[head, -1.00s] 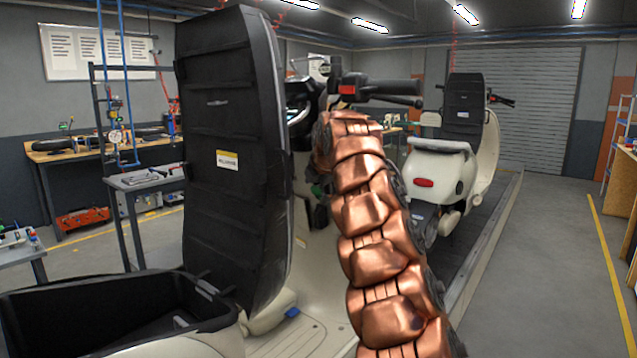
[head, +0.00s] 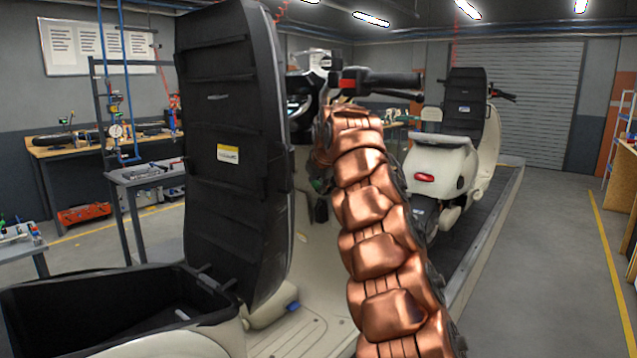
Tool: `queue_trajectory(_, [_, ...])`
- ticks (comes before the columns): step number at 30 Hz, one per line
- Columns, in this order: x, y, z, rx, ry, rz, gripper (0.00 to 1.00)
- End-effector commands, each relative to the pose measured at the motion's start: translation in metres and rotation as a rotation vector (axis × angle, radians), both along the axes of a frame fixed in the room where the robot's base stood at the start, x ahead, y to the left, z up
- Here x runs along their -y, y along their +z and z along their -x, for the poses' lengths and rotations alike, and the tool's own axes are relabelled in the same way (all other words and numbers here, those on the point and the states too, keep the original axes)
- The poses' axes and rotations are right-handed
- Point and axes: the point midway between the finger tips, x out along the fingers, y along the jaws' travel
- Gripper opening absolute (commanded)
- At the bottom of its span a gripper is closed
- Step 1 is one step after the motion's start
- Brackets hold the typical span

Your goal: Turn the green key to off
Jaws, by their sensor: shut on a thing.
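The green key (head: 316,186) shows only as a small green patch on the near scooter's front, below the handlebar (head: 380,83). My copper-coloured arm rises from the bottom right and bends over at the top, with its end toward the key. My gripper (head: 321,205) shows as a small dark shape beside the green patch, mostly hidden behind my arm. It is shut on the key. The angle of the key and any off mark cannot be made out.
The floor at right is clear. Workbenches (head: 110,145) line the left.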

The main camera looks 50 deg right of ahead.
Motion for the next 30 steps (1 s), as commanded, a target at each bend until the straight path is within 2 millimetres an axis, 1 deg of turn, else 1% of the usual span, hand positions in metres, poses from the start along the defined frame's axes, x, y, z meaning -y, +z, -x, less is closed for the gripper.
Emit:
queue_trajectory(10, [0.0,0.003,-0.0017,-0.047,0.008,0.003,0.09])
queue_trajectory(30, [0.0003,0.0029,-0.0027,-0.176,0.02,0.012,0.09])
